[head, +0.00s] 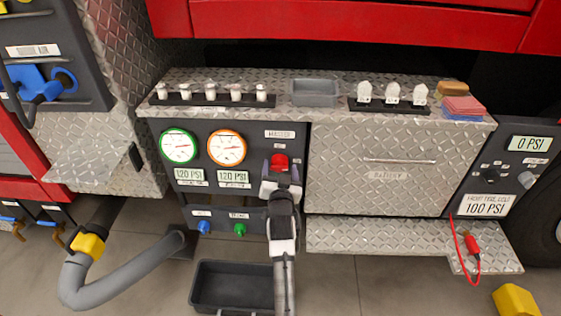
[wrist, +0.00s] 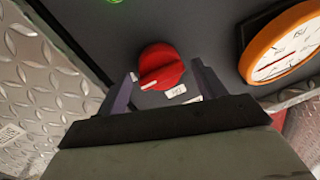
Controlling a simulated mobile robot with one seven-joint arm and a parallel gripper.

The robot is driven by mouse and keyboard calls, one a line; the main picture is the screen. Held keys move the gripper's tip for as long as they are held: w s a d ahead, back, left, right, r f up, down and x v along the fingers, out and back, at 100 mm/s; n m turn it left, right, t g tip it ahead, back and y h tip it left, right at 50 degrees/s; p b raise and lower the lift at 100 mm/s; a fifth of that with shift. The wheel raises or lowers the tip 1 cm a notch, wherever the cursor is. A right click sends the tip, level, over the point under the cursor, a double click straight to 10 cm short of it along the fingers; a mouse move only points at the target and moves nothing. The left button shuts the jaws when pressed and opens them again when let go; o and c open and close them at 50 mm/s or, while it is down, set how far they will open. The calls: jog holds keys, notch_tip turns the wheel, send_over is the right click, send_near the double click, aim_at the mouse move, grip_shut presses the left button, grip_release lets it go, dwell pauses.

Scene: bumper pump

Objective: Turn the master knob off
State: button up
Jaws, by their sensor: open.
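The master knob (head: 279,161) is a round red knob on the dark gauge panel, under a "MASTER" label (head: 280,134). In the wrist view the red knob (wrist: 160,66) shows a white pointer line, aimed to the lower left in that picture. A small white label (wrist: 176,91) sits beside it, too small to read surely. My gripper (head: 281,174) is in front of the panel at the knob. In the wrist view my gripper (wrist: 163,82) is open, with one finger on each side of the knob. I cannot tell whether the fingers touch it.
A green-rimmed gauge (head: 178,146) and an orange-rimmed gauge (head: 227,148) are left of the knob. A diamond-plate battery door (head: 376,175) is to the right. A dark bin (head: 231,286) stands on the floor below. A grey hose (head: 130,268) lies at the left.

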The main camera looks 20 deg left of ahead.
jog(key=shift+w+a, duration=0.1)
jog(key=shift+w, duration=0.15)
jog(key=c, duration=0.9)
